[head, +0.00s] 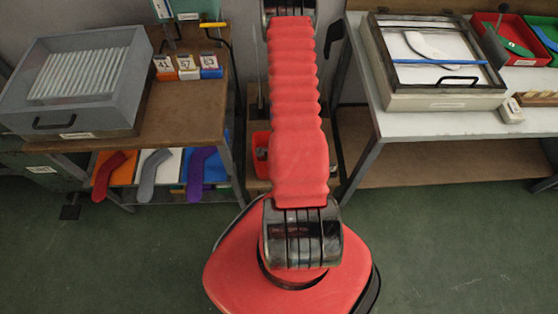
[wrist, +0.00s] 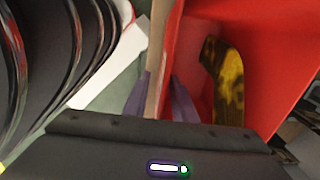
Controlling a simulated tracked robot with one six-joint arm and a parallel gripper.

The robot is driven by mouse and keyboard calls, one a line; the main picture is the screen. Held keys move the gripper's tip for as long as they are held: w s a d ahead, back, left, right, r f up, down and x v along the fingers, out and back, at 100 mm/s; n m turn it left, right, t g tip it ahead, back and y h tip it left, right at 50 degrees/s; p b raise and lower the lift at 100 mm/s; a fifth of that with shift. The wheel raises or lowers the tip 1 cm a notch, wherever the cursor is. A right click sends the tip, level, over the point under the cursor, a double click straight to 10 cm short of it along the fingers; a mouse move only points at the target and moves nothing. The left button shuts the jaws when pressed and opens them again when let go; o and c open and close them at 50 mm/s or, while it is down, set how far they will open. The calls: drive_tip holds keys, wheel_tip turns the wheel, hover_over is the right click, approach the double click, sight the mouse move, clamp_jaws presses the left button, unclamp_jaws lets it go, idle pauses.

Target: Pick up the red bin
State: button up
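In the wrist view a red bin (wrist: 275,45) fills the right side, with a yellow and dark patterned piece (wrist: 227,85) inside it. My gripper (wrist: 160,95) has its two purple-grey fingers apart, one on each side of the bin's near wall. A tan strip shows between the left finger and the red wall, so the fingers do not look closed on it. In the head view a red bin (head: 261,153) sits low between the two tables, partly hidden behind my arm. My gripper is hidden there.
The left table (head: 185,115) holds a grey box (head: 125,100) and numbered cards. The right table (head: 415,125) holds a framed case (head: 440,102) and another red bin (head: 520,28) with a green piece. The green floor (head: 450,240) in front is clear.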

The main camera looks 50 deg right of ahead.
drive_tip(key=shift+f, duration=0.5)
drive_tip(key=shift+c, duration=0.4)
clamp_jaws()
